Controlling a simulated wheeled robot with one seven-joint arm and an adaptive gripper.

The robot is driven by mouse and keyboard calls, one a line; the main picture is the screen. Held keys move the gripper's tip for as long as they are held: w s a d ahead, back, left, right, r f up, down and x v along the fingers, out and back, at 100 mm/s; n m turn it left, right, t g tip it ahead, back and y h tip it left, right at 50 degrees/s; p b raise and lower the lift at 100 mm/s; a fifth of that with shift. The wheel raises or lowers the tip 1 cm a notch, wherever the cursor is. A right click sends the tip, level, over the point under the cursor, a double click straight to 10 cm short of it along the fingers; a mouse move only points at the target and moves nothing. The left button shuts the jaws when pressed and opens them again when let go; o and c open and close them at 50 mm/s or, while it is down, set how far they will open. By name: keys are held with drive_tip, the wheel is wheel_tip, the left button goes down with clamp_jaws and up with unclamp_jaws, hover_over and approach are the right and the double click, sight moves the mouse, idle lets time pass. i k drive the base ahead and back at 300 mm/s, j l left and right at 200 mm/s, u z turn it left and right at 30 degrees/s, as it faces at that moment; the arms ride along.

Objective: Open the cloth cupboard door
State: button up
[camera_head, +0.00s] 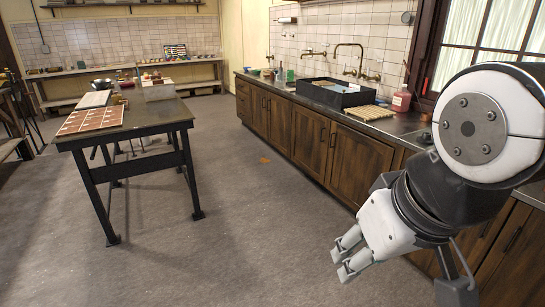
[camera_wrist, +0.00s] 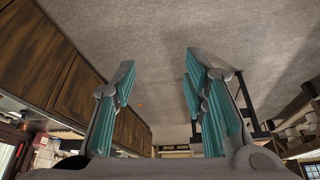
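A row of dark brown wooden cupboard doors (camera_head: 359,157) runs under the counter on the right in the head view. The doors in clear view look shut, and some carry dark bar handles. I cannot tell which one is the cloth cupboard. The cupboard fronts (camera_wrist: 75,88) also show at the left in the wrist view. My gripper (camera_head: 340,264) is out over the floor, in front of the nearer cupboards and apart from them. In the wrist view my gripper (camera_wrist: 158,68) has its two teal-padded fingers spread with nothing between them. My arm hides part of the nearer cupboard fronts.
The counter (camera_head: 398,124) holds a dark tray box (camera_head: 337,95), a slatted wooden rack (camera_head: 362,112) and a red bottle (camera_head: 401,100). A dark-legged worktable (camera_head: 150,113) stands at the left. The grey floor between the table and the cupboards is mostly clear.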

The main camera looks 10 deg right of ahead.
sight(355, 160)
drive_tip(key=i+l, duration=0.25)
drive_tip(key=i, duration=0.25)
drive_tip(key=i+l, duration=0.25)
drive_tip(key=i, duration=0.2)
drive_tip(key=i+l, duration=0.2)
drive_tip(key=i, duration=0.3)
drive_tip(key=i+l+z, duration=0.1)
drive_tip(key=i+l, duration=0.15)
drive_tip(key=i, duration=0.2)
drive_tip(key=i+l, duration=0.2)
drive_tip(key=i, duration=0.3)
drive_tip(key=i+l, duration=0.2)
drive_tip(key=i, duration=0.3)
drive_tip(key=i+l, duration=0.2)
drive_tip(key=i, duration=0.25)
drive_tip(key=i+l+z, duration=0.1)
drive_tip(key=i+l, duration=0.15)
drive_tip(key=i, duration=0.25)
